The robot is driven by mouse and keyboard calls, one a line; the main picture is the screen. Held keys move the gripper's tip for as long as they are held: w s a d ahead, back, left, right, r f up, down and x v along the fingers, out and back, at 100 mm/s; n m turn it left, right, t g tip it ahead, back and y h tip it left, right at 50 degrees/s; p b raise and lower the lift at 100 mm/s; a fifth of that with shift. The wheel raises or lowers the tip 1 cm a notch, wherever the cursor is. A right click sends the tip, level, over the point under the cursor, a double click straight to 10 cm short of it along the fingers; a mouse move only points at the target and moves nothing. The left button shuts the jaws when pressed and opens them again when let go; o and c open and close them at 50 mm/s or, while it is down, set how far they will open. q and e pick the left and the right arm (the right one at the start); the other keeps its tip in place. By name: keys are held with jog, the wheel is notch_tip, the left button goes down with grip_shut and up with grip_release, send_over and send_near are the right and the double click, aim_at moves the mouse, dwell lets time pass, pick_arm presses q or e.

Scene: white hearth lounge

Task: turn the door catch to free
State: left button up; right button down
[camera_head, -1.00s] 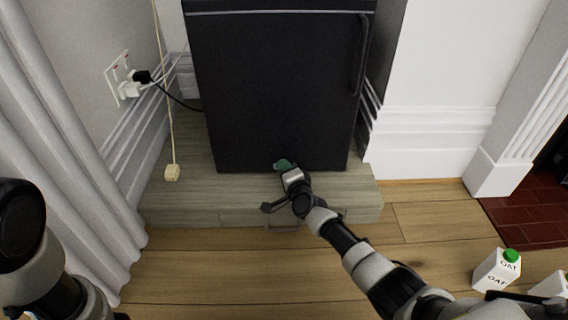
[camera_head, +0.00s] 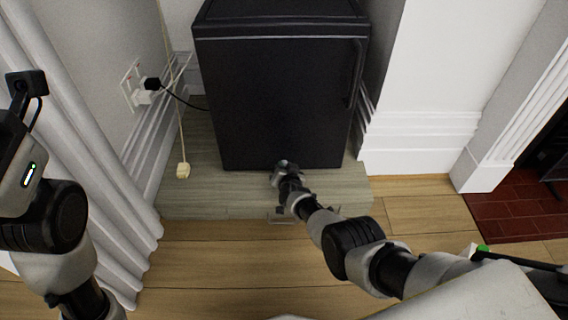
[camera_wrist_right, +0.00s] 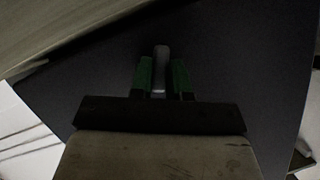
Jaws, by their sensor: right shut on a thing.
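The black fridge (camera_head: 280,85) stands on a pale wooden plinth with its door facing me. My right gripper (camera_head: 284,166) is at the bottom edge of the door. In the right wrist view, its green fingers (camera_wrist_right: 163,80) are shut on a small light grey catch (camera_wrist_right: 160,57) against the dark door. The catch points up between the fingers there. In the head view my gripper hides it. My left arm shows at the left edge, but its fingers are not in view.
The plinth (camera_head: 190,200) juts out around the fridge's foot. A cord with a pale pull (camera_head: 183,170) hangs left of it, near a wall socket (camera_head: 137,84) with a black plug. A green-capped carton (camera_head: 484,249) is mostly hidden behind my right arm.

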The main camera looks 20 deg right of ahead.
jog(key=shift+n+g+h, duration=0.3)
jog(key=shift+n+h, duration=0.4)
jog(key=shift+n, duration=0.4)
jog(key=shift+n+h, duration=0.5)
jog(key=shift+n, duration=0.1)
jog(key=c, duration=1.1)
grip_release()
jog(key=shift+a, duration=0.1)
jog(key=shift+g, duration=0.3)
